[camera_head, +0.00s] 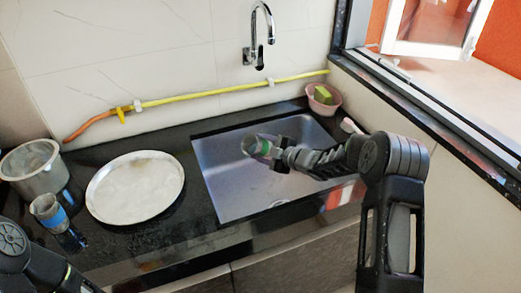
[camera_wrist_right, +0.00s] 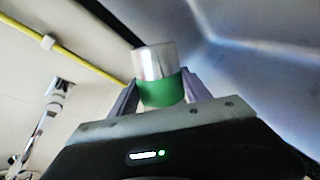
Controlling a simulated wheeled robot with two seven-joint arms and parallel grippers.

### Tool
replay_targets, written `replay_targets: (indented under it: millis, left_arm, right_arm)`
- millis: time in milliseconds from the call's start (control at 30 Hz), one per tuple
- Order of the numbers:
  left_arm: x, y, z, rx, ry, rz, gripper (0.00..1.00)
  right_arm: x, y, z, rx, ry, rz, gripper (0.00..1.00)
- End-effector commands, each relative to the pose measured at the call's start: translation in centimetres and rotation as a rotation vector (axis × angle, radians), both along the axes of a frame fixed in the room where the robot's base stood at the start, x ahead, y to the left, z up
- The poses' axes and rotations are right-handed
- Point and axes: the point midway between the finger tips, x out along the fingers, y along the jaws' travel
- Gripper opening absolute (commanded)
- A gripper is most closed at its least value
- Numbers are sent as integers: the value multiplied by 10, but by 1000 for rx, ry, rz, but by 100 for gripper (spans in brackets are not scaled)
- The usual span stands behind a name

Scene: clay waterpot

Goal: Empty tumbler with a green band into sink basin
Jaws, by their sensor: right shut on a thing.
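The tumbler with a green band (camera_head: 251,145) is in my right gripper (camera_head: 268,150), held above the sink basin (camera_head: 228,190). It looks tipped onto its side, with its clear end pointing left, away from the gripper. In the right wrist view the tumbler (camera_wrist_right: 152,63) sits between the two fingers of the right gripper (camera_wrist_right: 160,88), which close on the green band. I cannot tell whether anything is inside it. Part of my left arm shows at the lower left, but its gripper is out of the picture.
A round metal plate (camera_head: 135,187), a metal pot (camera_head: 35,168) and a cup with a blue band (camera_head: 48,213) stand on the dark counter at left. A faucet (camera_head: 262,35) hangs over the sink. A pink bowl (camera_head: 323,100) with a green sponge sits in the back right corner.

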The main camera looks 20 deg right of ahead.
Motion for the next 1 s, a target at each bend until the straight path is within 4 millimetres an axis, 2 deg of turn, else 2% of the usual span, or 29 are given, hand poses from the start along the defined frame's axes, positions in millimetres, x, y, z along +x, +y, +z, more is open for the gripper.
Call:
replay_targets:
  millis: [67,467,1000]
  left_arm:
    - [0,0,-8,0,0,0,34]
    - [0,0,-8,0,-1,0,34]
    - [0,0,-33,0,-2,0,34]
  right_arm:
    - [0,0,-5,-26,-10,1,8]
    - [0,-1,-4,-38,-13,-1,8]
    - [0,-1,-10,-128,-46,-1,8]
